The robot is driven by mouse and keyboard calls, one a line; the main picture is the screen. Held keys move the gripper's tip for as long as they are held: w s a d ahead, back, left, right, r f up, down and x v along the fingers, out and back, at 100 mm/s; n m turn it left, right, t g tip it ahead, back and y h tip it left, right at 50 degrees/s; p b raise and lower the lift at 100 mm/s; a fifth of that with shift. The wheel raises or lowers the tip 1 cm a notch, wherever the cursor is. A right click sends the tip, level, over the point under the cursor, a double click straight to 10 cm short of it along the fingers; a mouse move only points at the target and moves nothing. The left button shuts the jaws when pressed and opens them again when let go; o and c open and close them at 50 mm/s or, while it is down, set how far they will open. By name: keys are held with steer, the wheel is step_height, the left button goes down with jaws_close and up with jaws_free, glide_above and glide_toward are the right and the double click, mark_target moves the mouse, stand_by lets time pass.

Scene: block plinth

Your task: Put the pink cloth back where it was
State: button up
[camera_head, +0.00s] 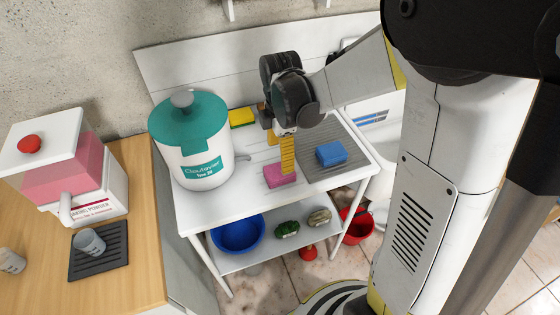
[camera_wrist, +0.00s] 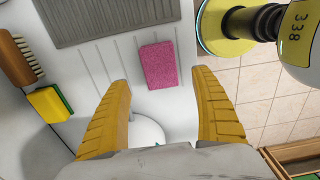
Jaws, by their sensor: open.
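The pink cloth (camera_head: 280,176) looks like a small flat block. It lies on the white worktop (camera_head: 215,205), in front of the grey ribbed mat's left edge. In the wrist view the pink cloth (camera_wrist: 159,64) lies just beyond the fingertips, near the worktop's edge. My gripper (camera_head: 282,160) has yellow fingers and points down over the worktop, close to the cloth. In the wrist view my gripper (camera_wrist: 161,80) is open, its fingers wide apart with nothing held between them. Whether a finger touches the cloth cannot be told.
A blue sponge (camera_head: 331,153) lies on the grey ribbed mat (camera_head: 345,140). A yellow sponge (camera_head: 242,117) and a wooden brush (camera_wrist: 20,58) are at the back. A large teal-lidded canister (camera_head: 192,140) stands left. A blue bowl (camera_head: 238,233) is on the lower shelf.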

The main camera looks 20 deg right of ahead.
mark_target(280, 170)
steer(key=s+r+m+t, duration=0.7)
steer(key=s+r+m, duration=0.5)
steer(key=m, duration=0.6)
steer(key=shift+p+v, duration=0.45)
steer(key=shift+v, duration=0.5)
steer(key=shift+w, duration=0.2)
steer(key=shift+f+b, duration=0.2)
steer(key=shift+b, duration=0.1)
